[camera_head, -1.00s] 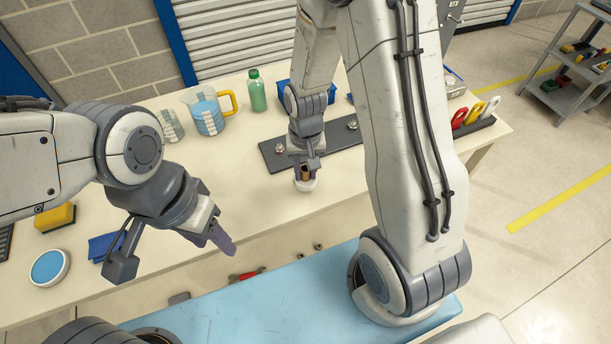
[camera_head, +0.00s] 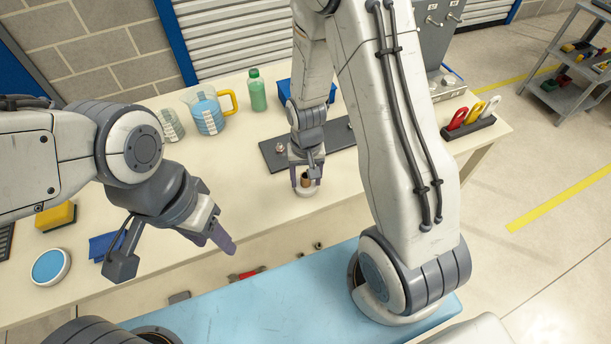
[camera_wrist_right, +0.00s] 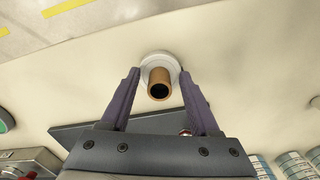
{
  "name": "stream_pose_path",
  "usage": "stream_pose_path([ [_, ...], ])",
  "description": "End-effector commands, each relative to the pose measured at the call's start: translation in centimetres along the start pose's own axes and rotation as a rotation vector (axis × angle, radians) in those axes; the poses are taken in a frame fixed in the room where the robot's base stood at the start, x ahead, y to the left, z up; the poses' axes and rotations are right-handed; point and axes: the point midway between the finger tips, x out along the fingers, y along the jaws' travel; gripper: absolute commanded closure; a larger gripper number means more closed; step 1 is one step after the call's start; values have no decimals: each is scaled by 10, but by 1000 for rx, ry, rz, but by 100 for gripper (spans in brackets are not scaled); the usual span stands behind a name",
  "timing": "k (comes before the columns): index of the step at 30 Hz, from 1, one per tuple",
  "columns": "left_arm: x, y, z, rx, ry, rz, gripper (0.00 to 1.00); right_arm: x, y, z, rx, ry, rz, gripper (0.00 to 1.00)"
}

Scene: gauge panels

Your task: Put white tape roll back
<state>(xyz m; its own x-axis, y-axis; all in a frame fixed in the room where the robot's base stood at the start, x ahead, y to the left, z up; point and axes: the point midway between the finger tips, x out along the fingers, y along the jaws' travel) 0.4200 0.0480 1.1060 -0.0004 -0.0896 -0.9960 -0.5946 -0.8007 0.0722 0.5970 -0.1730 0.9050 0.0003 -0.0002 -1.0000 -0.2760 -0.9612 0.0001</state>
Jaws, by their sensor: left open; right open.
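The white tape roll (camera_head: 306,192) lies flat near the front edge of the table, with a brown core tube (camera_wrist_right: 160,84) standing up out of it. It shows in the right wrist view as a white ring (camera_wrist_right: 153,60). My right gripper (camera_head: 306,182) is open above the roll, with its fingers on either side of the core tube. In the right wrist view gaps show between the fingers (camera_wrist_right: 160,73) and the tube. My left gripper (camera_head: 226,246) hangs empty in front of the table's front edge, well left of the roll.
A dark plate with metal posts (camera_head: 270,157) lies behind the roll. A blue box (camera_head: 285,92), a green bottle (camera_head: 257,92) and a jug of blue liquid (camera_head: 207,112) stand further back. A holder with coloured handles (camera_head: 467,130) stands at right. Bare table lies left of the roll.

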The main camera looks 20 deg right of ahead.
Motion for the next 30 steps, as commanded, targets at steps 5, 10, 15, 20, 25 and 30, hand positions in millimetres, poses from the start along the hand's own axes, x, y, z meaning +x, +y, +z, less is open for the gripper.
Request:
stream_pose_path([
  [5, -1, 0, 0, 0, 0, 0, 50, -10, 0, -1, 0, 3, -1, 38],
  [10, 1, 0, 0, 0, 0, 0, 50, -40, -1, -2, 0, 8, -3, 38],
  [15, 3, 0, 0, 0, 0, 0, 50, -77, -1, -2, 0, 8, -3, 38],
  [20, 4, 0, 0, 0, 0, 0, 50, -105, 0, -1, 0, 5, -2, 38],
  [25, 5, 0, 0, 0, 0, 0, 50, -121, -1, 0, -6, 3, -1, 38],
  [30, 5, 0, 0, 0, 0, 0, 50, -147, -34, 38, -188, 12, -18, 38],
])
